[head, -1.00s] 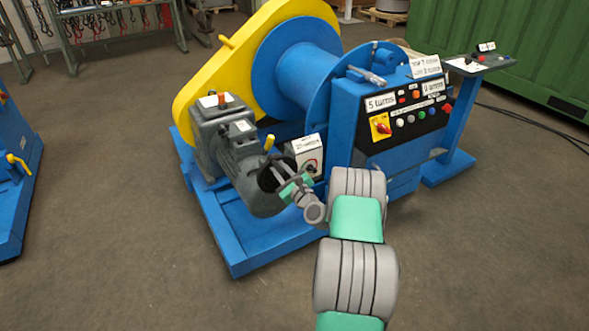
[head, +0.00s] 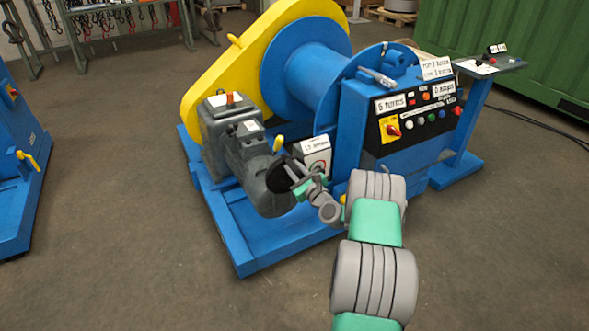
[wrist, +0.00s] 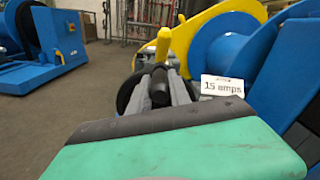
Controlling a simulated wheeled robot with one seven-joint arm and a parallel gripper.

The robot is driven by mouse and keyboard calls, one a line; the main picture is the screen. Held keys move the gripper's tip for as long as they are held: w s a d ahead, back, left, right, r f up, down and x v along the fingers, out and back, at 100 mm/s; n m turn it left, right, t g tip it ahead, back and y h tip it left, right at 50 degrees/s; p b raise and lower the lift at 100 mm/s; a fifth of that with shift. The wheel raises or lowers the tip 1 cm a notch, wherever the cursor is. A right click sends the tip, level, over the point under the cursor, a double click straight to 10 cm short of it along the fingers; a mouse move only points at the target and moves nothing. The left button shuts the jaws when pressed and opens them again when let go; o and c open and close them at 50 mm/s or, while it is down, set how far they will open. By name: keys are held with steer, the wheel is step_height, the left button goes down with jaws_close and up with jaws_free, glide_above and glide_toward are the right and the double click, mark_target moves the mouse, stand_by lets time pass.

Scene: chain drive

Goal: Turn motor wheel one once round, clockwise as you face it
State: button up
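The motor wheel (head: 279,174) is a black disc on the end of the grey motor (head: 252,160), low on the blue winch. In the wrist view the dark wheel rim (wrist: 126,95) shows behind my fingers. My gripper (head: 293,172) is at the right side of the wheel face. In the wrist view, the grey fingers of my gripper (wrist: 159,80) stand close on both sides of a dark upright handle (wrist: 159,92), and it looks shut on it. The wheel's lower part is hidden by my fingers and the green wrist housing.
A small yellow lever (head: 278,143) rises just behind the wheel. A white label reading 15 amps (wrist: 222,85) is to the right. The control panel (head: 415,120) and blue drum (head: 312,80) stand beyond. Open floor (head: 130,240) lies to the left and front.

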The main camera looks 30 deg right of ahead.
steer(key=o, duration=0.5)
steer(key=s, duration=0.7)
steer(key=shift+s+d, duration=0.1)
steer(key=shift+s, duration=0.3)
